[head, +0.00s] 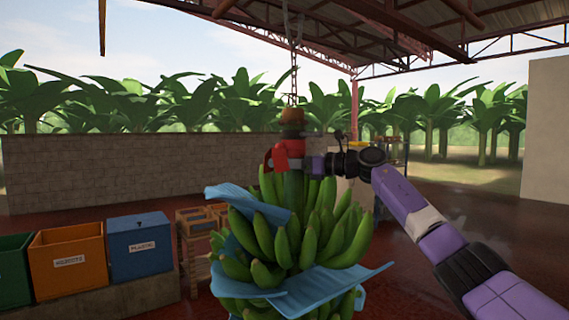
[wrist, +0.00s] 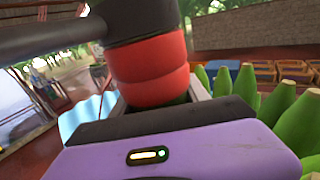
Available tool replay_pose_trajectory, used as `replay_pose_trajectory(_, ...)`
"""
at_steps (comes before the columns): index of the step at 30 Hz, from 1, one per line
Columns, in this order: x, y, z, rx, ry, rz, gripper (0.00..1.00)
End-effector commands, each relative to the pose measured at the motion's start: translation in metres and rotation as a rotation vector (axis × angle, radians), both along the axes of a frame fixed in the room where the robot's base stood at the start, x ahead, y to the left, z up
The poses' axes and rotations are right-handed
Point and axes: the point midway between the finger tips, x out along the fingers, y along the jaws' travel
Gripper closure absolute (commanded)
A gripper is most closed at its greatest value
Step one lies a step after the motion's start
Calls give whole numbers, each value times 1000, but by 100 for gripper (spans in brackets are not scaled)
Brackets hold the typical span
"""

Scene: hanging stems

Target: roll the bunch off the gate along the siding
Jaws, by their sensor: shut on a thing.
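The bunch of green bananas (head: 300,235) hangs upright at the middle of the head view, with blue sheets (head: 335,283) between its hands. Green fruit (wrist: 275,105) shows at right there. I cannot make out the gate or siding overhead.
Blue (head: 140,246), orange (head: 69,260) and green (head: 14,270) bins stand at lower left, beside wooden crates (head: 197,222). A block wall (head: 130,172) runs behind. Roof beams (head: 400,40) cross above. Dark floor at right looks clear.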

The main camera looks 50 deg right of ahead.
Motion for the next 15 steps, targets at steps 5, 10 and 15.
replay_pose_trajectory(5, 0, 0, 0, 1, 1, 1, 100)
replay_pose_trajectory(10, 0, -1, 0, 0, 1, -2, 32)
replay_pose_trajectory(15, 0, -1, 0, -1, 1, -2, 27)
